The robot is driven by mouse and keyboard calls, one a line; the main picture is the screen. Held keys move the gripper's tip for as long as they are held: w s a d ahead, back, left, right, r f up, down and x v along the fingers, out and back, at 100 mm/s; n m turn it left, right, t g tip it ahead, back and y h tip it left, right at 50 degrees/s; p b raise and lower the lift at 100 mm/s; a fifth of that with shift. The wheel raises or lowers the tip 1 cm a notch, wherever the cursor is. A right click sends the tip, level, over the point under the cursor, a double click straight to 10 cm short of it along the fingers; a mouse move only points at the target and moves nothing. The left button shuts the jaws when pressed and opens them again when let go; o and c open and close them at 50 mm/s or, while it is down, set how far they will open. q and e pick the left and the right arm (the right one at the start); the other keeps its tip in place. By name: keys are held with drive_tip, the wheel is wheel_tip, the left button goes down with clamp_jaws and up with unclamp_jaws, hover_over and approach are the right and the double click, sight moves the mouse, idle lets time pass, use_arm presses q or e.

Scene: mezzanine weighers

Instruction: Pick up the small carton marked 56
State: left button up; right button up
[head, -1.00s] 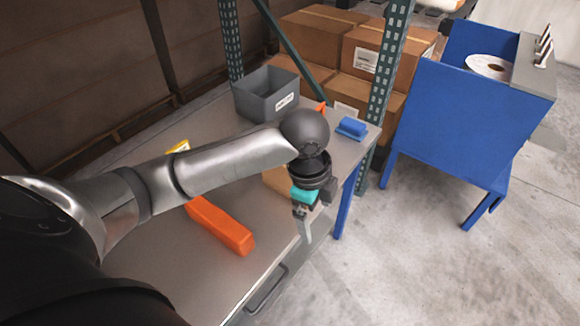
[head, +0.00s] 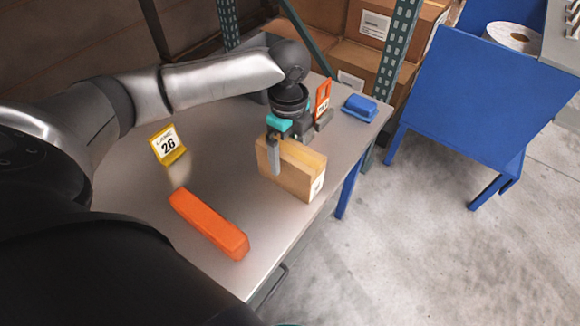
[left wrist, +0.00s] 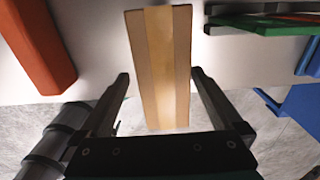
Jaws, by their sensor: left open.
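A small tan carton (head: 300,178) stands on the grey table, with a white label on its right end; the label's marking is too small to read. My left gripper (head: 298,141) is open over the carton's top, with one finger in front of its near side. In the left wrist view the carton (left wrist: 160,50) shows as a long tan block with a paler strip, lying between the two open fingers of the gripper (left wrist: 160,76). I cannot tell whether the fingers touch it. My right gripper is not in view.
On the table (head: 130,195) are an orange bar (head: 208,223), a yellow sign marked 26 (head: 167,146), an orange sign (head: 323,98) and a blue block (head: 360,106). A grey bin (head: 250,58) is partly hidden behind my arm. A blue cart (head: 470,95) stands right.

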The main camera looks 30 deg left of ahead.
use_arm(q)
drive_tip(key=shift+w+f+b, duration=0.2)
drive_tip(key=shift+f+b, duration=0.8)
drive_tip(key=shift+f, duration=2.1)
drive_tip(key=shift+c, duration=0.2)
clamp_jaws()
drive_tip(key=shift+r, duration=0.1)
